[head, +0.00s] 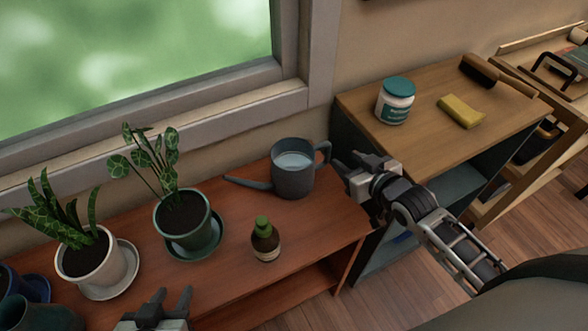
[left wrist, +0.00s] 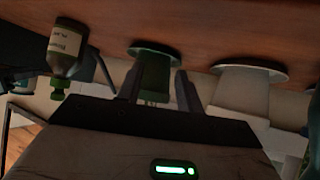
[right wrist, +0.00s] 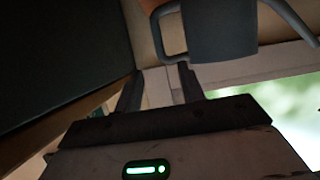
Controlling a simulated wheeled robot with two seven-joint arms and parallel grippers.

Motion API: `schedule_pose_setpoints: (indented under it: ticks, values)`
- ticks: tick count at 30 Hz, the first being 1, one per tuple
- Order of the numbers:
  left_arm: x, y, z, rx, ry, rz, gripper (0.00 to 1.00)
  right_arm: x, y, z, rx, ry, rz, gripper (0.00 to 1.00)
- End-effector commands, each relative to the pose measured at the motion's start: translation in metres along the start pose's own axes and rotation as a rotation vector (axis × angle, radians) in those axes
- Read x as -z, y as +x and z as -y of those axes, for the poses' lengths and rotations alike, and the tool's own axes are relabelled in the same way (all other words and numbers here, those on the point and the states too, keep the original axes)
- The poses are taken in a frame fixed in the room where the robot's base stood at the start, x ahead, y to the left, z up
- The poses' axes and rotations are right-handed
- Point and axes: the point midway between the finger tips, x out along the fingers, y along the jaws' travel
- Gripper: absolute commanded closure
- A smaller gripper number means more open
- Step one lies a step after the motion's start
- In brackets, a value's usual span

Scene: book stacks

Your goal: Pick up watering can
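The grey watering can (head: 291,183) stands upright on the reddish wooden bench, with water visible inside. Its spout points left and its handle (head: 325,153) faces right, toward my right gripper. My right gripper (head: 346,166) is open and empty just right of the handle. In the right wrist view, the can (right wrist: 222,32) and its handle loop (right wrist: 160,40) lie beyond the spread fingertips (right wrist: 161,70), with no visible contact. My left gripper (head: 171,296) is open and empty near the bench's front edge; its spread fingers (left wrist: 157,80) also show in the left wrist view.
A small green-capped bottle (head: 265,245) stands in front of the can. Potted plants in a green pot (head: 184,228) and a white pot (head: 88,262) stand left. A wooden-topped cabinet (head: 420,135) holding a jar (head: 396,102) and yellow sponge (head: 461,112) is close behind my right gripper.

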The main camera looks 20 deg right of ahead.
Motion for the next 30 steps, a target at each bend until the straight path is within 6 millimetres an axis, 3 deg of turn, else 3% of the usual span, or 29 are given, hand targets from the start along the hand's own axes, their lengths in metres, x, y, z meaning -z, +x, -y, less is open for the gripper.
schedule_pose_setpoints:
  ticks: [4,14,21,30]
  values:
    - [0.002,0.001,-0.001,-0.003,-0.004,-0.011,0.64,-0.001,0.03,0.0,0.0,0.001,0.0,0.61]
    - [0.003,0.002,-0.001,-0.005,-0.012,-0.02,0.64,-0.004,0.058,0.001,0.001,0.001,0.001,0.61]
    - [0.005,0.004,-0.004,-0.008,-0.03,-0.032,0.64,-0.009,0.092,0.0,0.001,0.0,0.0,0.61]
    - [0.005,0.003,-0.004,-0.009,-0.034,-0.032,0.64,-0.009,0.099,0.001,0.001,0.0,0.002,0.61]
